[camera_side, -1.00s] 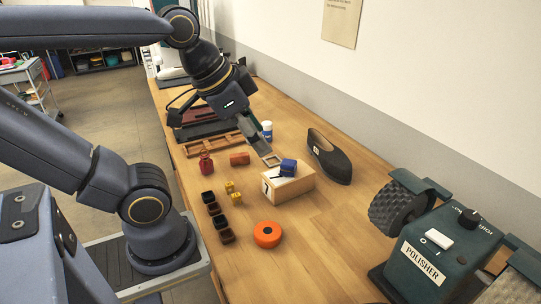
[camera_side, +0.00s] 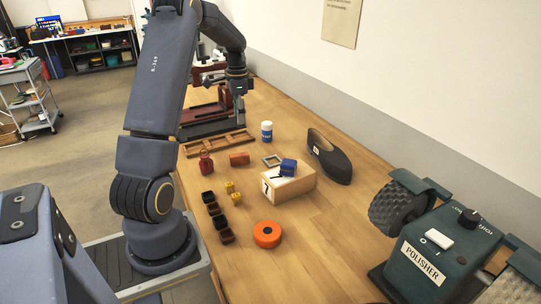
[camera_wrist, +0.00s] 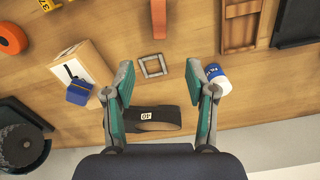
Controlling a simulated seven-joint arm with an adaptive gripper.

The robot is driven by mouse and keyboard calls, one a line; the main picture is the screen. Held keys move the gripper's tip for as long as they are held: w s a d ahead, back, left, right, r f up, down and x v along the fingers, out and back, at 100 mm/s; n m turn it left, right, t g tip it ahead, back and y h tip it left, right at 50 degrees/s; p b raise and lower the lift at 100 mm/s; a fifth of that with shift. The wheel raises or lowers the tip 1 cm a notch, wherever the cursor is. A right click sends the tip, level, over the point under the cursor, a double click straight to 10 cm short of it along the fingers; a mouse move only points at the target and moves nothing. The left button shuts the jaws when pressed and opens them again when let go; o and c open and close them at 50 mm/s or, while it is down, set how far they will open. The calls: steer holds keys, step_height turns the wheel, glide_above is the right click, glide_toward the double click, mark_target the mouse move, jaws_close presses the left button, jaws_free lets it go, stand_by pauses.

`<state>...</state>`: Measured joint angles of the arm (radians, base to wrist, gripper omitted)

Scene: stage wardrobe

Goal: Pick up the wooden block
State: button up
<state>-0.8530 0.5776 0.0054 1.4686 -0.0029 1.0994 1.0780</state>
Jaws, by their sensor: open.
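A reddish-brown block (camera_side: 239,159) lies on the bench, left of a square metal frame (camera_side: 271,160). In the wrist view the block (camera_wrist: 159,19) shows at the top centre, beyond the frame (camera_wrist: 153,66). A larger pale wooden box (camera_side: 297,187) with a black mark stands to the right, with a dark blue item (camera_side: 288,167) on top; in the wrist view the box (camera_wrist: 92,60) is at left. I cannot tell which one the task calls the wooden block. My gripper (camera_wrist: 160,72) is open and empty, raised above the bench, and away from both.
A white bottle (camera_side: 267,131) stands near a wooden tray (camera_side: 219,144). A red item (camera_side: 206,163), yellow cubes (camera_side: 236,198), dark cups (camera_side: 213,208) and an orange ring (camera_side: 267,234) are in front. A polisher (camera_side: 425,255) stands at right.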

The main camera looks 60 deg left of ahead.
mark_target(241, 154)
steer(key=f, duration=1.6)
steer(key=shift+s+f, duration=0.25)
steer(key=shift+c, duration=0.3)
jaws_close()
